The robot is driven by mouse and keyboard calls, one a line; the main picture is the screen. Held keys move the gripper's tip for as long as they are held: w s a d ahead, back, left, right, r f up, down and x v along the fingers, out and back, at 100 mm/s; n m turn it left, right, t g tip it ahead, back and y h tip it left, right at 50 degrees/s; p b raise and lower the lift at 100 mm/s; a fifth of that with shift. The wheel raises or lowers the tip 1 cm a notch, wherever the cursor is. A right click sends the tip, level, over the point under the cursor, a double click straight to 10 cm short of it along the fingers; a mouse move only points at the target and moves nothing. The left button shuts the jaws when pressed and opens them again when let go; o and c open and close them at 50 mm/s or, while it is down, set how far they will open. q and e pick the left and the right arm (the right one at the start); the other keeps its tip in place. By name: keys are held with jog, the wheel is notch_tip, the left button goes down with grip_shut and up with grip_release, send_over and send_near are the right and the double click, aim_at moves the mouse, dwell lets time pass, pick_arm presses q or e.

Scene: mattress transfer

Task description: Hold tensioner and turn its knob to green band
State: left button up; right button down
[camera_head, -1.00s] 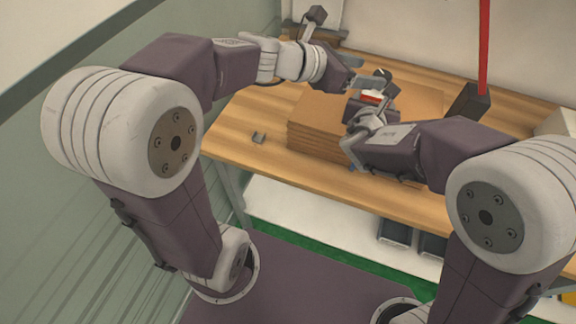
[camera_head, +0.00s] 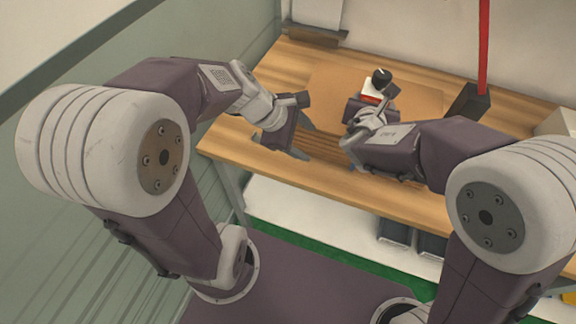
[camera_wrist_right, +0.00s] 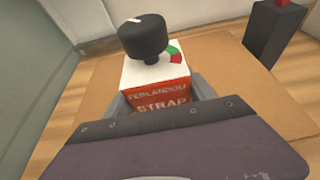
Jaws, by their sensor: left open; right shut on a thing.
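The tensioner (camera_head: 371,94) is a small white and red box with a black knob (camera_head: 381,76) on top. It stands above the cardboard stack on the table. In the right wrist view the box (camera_wrist_right: 160,92) reads "STRAP", and the knob (camera_wrist_right: 143,38) has a white pointer mark. A green and red band (camera_wrist_right: 174,52) shows at the right of the knob; the pointer is away from the green part, toward the far left. My right gripper (camera_head: 372,120) is shut on the tensioner. My left gripper (camera_head: 305,128) is open and empty, left of the tensioner and apart from it.
A brown cardboard stack (camera_head: 420,102) lies on the wooden table (camera_head: 330,62). A dark block (camera_head: 468,103) with a red post (camera_head: 483,45) stands to the right. A pale box (camera_head: 558,122) sits at the right edge. Green wall panels bound the left side.

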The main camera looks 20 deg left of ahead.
pick_arm(q)
jog(key=s+f+m, duration=0.1)
jog(key=f+m, duration=0.1)
jog(key=s+a+f+m+g+y, duration=0.1)
jog(key=m, duration=0.1)
jog(key=s+f+m+g, duration=0.1)
jog(key=s+f+m, duration=0.1)
jog(key=shift+a+f+m+y, duration=0.3)
jog(key=shift+a+y, duration=0.1)
jog(key=shift+s+a+f+m, duration=0.25)
jog(key=shift+s+f+m, duration=0.2)
jog(key=shift+m, duration=0.25)
jog(key=shift+w, duration=0.1)
jog(key=n+t+h, duration=0.4)
jog(key=n+h, duration=0.5)
jog(key=n, duration=0.4)
send_near(381, 74)
jog(key=x, duration=1)
jog(key=shift+w+d+f, duration=0.15)
jog(key=shift+d, duration=0.15)
grip_shut()
